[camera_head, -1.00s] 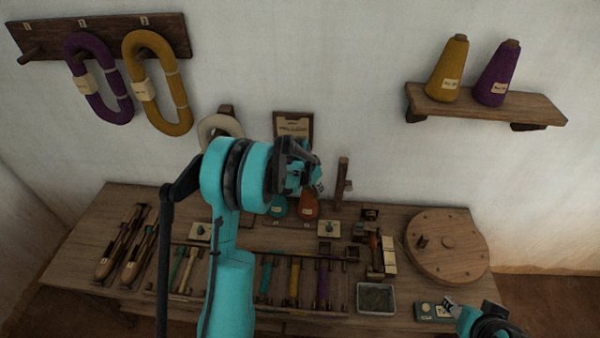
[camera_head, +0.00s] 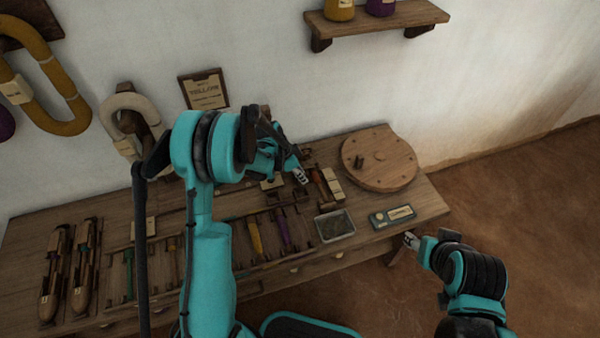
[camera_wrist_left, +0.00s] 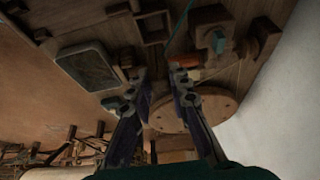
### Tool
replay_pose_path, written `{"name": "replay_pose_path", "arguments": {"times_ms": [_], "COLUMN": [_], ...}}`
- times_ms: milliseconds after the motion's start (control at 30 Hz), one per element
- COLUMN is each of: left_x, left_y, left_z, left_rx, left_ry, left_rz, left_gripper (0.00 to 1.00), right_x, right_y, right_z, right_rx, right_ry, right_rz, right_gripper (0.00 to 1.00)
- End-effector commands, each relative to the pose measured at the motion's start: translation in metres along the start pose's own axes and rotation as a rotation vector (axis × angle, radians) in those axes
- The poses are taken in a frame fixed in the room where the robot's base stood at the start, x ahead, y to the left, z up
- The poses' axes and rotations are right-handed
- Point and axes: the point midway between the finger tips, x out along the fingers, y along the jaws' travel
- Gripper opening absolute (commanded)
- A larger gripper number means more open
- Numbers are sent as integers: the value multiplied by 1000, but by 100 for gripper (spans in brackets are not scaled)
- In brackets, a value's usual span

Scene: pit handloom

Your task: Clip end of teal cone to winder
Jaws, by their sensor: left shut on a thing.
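My left gripper (camera_head: 300,176) is over the right part of the bench, above small wooden parts. The teal cone is hidden behind my left arm in the head view. A wooden device with a teal block (camera_wrist_left: 218,40) lies just beyond the fingers; I cannot tell for sure that it is the winder. My right gripper (camera_head: 411,240) is off the bench's front edge, seemingly empty; its opening is too small to judge.
A round wooden disc with a peg (camera_head: 380,158) stands at the bench's right. A grey tray (camera_head: 334,225) and a teal box (camera_head: 392,217) lie along the front edge. Shuttles (camera_head: 68,265) and coloured bobbins (camera_head: 268,235) lie to the left. A wall shelf (camera_head: 376,24) is above.

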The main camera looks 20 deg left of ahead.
Motion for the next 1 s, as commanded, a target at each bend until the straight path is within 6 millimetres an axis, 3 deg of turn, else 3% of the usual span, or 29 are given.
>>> {"name": "replay_pose_path", "arguments": {"times_ms": [533,1000], "left_x": [56,62], "left_y": [0,0], "left_z": [23,26], "left_rx": [-1,-1], "left_ry": [0,0], "left_rz": [-1,-1], "left_gripper": [2,2], "right_x": [37,42], "right_y": [0,0], "right_z": [27,30], "right_rx": [0,0], "right_ry": [0,0], "right_rz": [0,0], "right_gripper": [48,48]}}
